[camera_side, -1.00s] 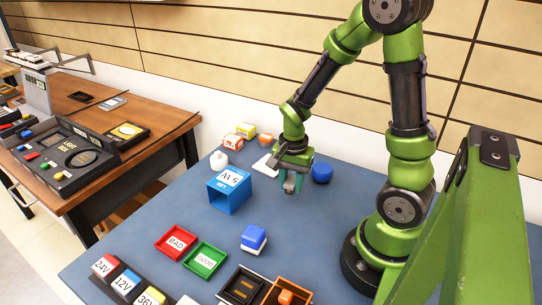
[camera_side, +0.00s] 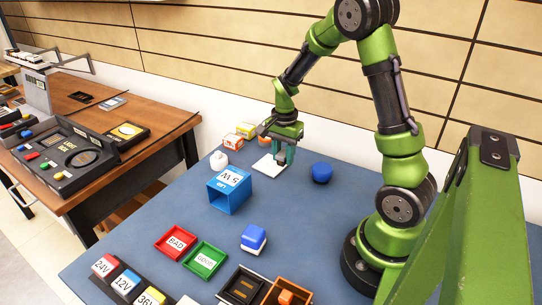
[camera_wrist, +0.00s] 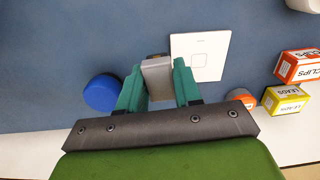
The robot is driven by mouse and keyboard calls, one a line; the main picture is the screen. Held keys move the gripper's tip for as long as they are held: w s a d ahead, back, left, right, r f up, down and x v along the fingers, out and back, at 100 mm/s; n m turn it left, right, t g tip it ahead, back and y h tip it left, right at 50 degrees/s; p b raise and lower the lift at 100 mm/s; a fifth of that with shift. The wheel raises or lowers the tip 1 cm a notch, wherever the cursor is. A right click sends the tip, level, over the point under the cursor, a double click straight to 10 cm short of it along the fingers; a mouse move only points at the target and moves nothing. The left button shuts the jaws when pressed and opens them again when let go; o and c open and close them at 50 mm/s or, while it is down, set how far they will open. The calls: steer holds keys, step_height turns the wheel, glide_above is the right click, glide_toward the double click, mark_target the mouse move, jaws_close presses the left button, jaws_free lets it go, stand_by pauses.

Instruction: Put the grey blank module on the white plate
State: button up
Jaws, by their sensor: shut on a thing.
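The grey blank module (camera_wrist: 157,78) is between the two teal fingers of my gripper (camera_wrist: 158,88), which is shut on it. The white plate (camera_wrist: 200,57) lies flat on the blue table, just right of the held module in the wrist view. In the side view the white plate (camera_side: 268,166) shows partly behind and left of my gripper (camera_side: 283,160). The module's height above the table is hard to tell, and in the side view it is mostly hidden by the fingers.
A blue round object (camera_side: 322,172) stands right of my gripper. Small orange (camera_side: 233,141) and yellow (camera_side: 246,130) boxes and a white roll (camera_side: 218,160) are to the left. A blue box (camera_side: 229,191) stands in front. Red (camera_side: 176,242) and green (camera_side: 205,256) trays lie nearer.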

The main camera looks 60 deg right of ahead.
glide_above(271, 164)
steer(key=shift+s+a+f, duration=0.15)
steer(key=shift+s+f, duration=0.05)
steer(key=shift+f, duration=0.05)
steer(key=shift+w+f, duration=0.2)
steer(key=shift+f, duration=1.6)
steer(key=shift+f, duration=0.15)
steer(key=o, duration=1)
